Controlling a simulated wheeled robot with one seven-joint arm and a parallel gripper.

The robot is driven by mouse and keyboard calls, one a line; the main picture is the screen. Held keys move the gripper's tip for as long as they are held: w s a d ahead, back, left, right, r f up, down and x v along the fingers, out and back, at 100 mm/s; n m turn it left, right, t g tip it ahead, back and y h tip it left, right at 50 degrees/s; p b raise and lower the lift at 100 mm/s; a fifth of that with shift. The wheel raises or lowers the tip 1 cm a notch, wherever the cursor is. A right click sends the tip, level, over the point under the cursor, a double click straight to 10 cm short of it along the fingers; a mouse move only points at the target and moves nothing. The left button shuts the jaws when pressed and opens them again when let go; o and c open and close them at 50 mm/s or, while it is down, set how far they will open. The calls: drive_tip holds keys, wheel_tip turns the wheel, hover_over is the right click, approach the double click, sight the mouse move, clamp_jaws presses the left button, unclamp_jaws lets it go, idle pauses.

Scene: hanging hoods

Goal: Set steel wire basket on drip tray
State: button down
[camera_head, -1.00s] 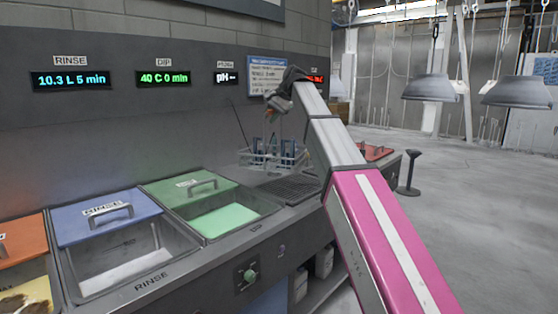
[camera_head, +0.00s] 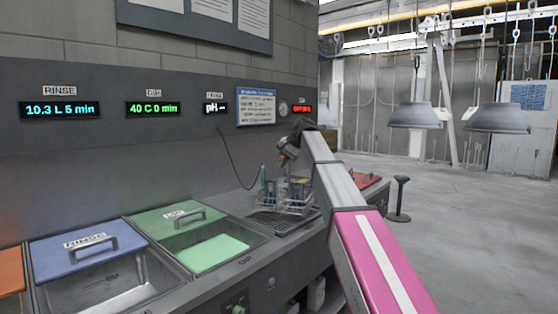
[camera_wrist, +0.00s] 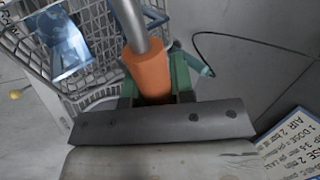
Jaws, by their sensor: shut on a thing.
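The steel wire basket (camera_head: 297,201) holds several blue and dark upright items and hangs over or stands on the dark grated drip tray (camera_head: 270,222) beside the green-lidded tank. I cannot tell whether its bottom touches the tray. My gripper (camera_head: 288,152) is above the basket. In the wrist view, my gripper (camera_wrist: 152,92) has its green fingers shut around the orange grip (camera_wrist: 150,72) of the basket's handle. The basket's wire mesh (camera_wrist: 100,92) shows at upper left there, with a blue item inside. My arm hides part of the basket's right side in the head view.
The green-lidded tank (camera_head: 205,250) and blue-lidded tank (camera_head: 90,250) lie to the left of the tray. A red lid (camera_head: 368,181) lies to the right behind my arm. A thin cable (camera_head: 228,160) hangs from the back wall. Floor at right is mostly open.

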drive_tip(key=shift+f, duration=1.75)
drive_tip(key=c, duration=1)
unclamp_jaws()
drive_tip(key=v, duration=1.2)
